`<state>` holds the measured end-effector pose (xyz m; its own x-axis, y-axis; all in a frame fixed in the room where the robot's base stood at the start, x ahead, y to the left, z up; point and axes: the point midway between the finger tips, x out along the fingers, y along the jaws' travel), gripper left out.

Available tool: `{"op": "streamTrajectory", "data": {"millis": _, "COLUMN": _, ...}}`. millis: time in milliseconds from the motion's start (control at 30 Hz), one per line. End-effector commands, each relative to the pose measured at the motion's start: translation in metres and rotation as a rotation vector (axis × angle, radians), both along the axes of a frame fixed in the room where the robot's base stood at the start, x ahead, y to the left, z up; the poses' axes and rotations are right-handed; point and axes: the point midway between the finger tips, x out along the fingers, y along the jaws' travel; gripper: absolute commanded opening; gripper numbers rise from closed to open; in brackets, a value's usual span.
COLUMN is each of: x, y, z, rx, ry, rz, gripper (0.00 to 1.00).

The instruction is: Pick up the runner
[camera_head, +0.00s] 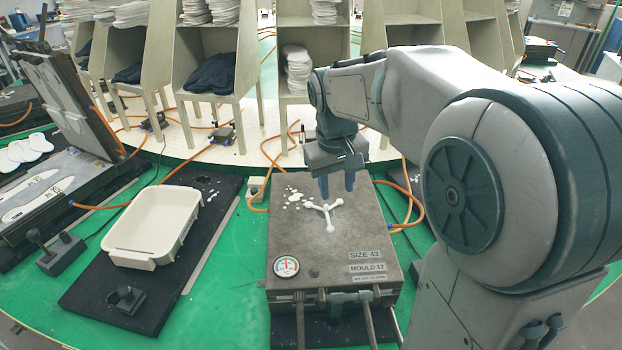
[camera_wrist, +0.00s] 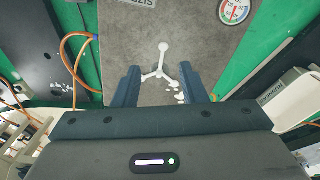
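The runner (camera_head: 327,212) is a white, branched, Y-shaped piece lying on the top of the closed grey mould (camera_head: 290,242), which is labelled size 43, mould 12. It also shows in the wrist view (camera_wrist: 162,66), lying between the lines of my fingers. My gripper (camera_head: 337,188) is open, with its two blue fingers pointing down over the back part of the mould top, near the runner. In the wrist view my gripper (camera_wrist: 164,84) shows the fingers spread apart with nothing held. I cannot tell exactly how high the fingertips are above the mould.
Small white scraps (camera_head: 294,197) lie on the mould beside the runner. A round gauge (camera_head: 286,266) sits at its front left. A white bin (camera_head: 153,227) stands to the left on a black plate. An open mould (camera_head: 62,165) is farther left. Orange hoses (camera_head: 262,160) run behind.

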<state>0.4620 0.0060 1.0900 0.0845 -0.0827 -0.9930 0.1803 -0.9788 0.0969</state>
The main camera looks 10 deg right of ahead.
Motion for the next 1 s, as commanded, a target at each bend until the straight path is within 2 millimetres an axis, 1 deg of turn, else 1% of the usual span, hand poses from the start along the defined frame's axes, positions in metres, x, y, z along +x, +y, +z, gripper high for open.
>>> {"op": "streamTrajectory", "data": {"millis": 33, "x": 0.020, "y": -0.001, "z": -0.001, "rx": 0.008, "ry": 0.020, "rz": 0.013, "gripper": 0.38}}
{"op": "streamTrajectory", "data": {"millis": 100, "x": 0.043, "y": -0.001, "z": -0.003, "rx": 0.019, "ry": 0.041, "rz": 0.037, "gripper": 0.38}}
{"op": "streamTrajectory", "data": {"millis": 200, "x": 0.070, "y": -0.003, "z": -0.005, "rx": 0.039, "ry": 0.062, "rz": 0.061, "gripper": 0.38}}
{"op": "streamTrajectory", "data": {"millis": 300, "x": 0.089, "y": -0.005, "z": -0.007, "rx": 0.058, "ry": 0.077, "rz": 0.078, "gripper": 0.38}}
{"op": "streamTrajectory", "data": {"millis": 400, "x": 0.100, "y": -0.006, "z": -0.009, "rx": 0.071, "ry": 0.085, "rz": 0.089, "gripper": 0.38}}
{"op": "streamTrajectory", "data": {"millis": 467, "x": 0.104, "y": -0.007, "z": -0.010, "rx": 0.076, "ry": 0.087, "rz": 0.091, "gripper": 0.38}}
{"op": "streamTrajectory", "data": {"millis": 567, "x": 0.107, "y": -0.008, "z": -0.019, "rx": 0.080, "ry": 0.092, "rz": 0.093, "gripper": 0.38}}
{"op": "streamTrajectory", "data": {"millis": 667, "x": 0.106, "y": -0.008, "z": -0.037, "rx": 0.079, "ry": 0.094, "rz": 0.095, "gripper": 0.38}}
{"op": "streamTrajectory", "data": {"millis": 800, "x": 0.106, "y": -0.007, "z": -0.065, "rx": 0.081, "ry": 0.095, "rz": 0.093, "gripper": 0.38}}
{"op": "streamTrajectory", "data": {"millis": 900, "x": 0.106, "y": -0.007, "z": -0.081, "rx": 0.079, "ry": 0.092, "rz": 0.094, "gripper": 0.38}}
{"op": "streamTrajectory", "data": {"millis": 1000, "x": 0.107, "y": -0.007, "z": -0.092, "rx": 0.079, "ry": 0.090, "rz": 0.093, "gripper": 0.38}}
